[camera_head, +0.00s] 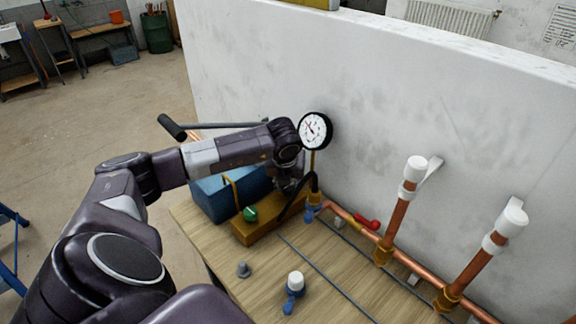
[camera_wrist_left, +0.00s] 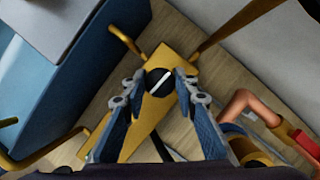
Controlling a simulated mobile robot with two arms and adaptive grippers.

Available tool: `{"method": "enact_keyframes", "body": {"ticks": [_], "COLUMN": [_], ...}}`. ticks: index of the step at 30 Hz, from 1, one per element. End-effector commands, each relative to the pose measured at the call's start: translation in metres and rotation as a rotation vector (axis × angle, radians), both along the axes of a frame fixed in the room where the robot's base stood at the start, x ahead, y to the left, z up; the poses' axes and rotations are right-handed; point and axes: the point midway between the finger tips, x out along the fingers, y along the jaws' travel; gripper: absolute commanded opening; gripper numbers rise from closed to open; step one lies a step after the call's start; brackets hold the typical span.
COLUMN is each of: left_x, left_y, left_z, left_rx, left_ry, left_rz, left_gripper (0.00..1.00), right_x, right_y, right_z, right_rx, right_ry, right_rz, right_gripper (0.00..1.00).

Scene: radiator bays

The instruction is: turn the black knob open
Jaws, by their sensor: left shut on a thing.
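The black knob (camera_wrist_left: 158,82) is round with a white pointer line and sits on the yellow-brown block (camera_wrist_left: 146,125). In the left wrist view its line slants from lower left to upper right. My left gripper (camera_wrist_left: 160,86) is shut on the knob, with one finger on each side of it. In the head view my left gripper (camera_head: 290,182) is at the far end of the block (camera_head: 262,226), below the gauge, and the knob is hidden behind my arm. My right gripper is not in view.
A green knob (camera_head: 250,213) sits on the block's near end. A blue box (camera_head: 215,199) stands beside it. A round gauge (camera_head: 315,131) and copper pipes (camera_head: 400,213) run along the white wall (camera_head: 400,95). A red lever (camera_head: 368,222) and a white-capped blue valve (camera_head: 294,283) are nearby.

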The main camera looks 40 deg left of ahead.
Motion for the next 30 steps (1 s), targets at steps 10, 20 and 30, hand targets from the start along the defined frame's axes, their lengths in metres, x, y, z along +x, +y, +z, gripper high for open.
{"method": "enact_keyframes", "body": {"ticks": [10,20,30], "left_x": [0.0014,0.0012,0.0006], "left_y": [0.0007,0.0006,0.0001], "left_z": [0.0018,0.0022,0.001], "left_rx": [0.0,0.0,-0.001], "left_ry": [-0.005,-0.004,-0.002], "left_rz": [0.079,0.084,0.082], "left_gripper": [0.03,0.03,0.44], "right_x": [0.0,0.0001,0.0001], "right_y": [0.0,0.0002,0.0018], "right_z": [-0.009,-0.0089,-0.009], "right_rx": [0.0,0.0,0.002], "right_ry": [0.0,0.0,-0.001], "right_rz": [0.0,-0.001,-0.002], "right_gripper": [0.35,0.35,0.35]}}
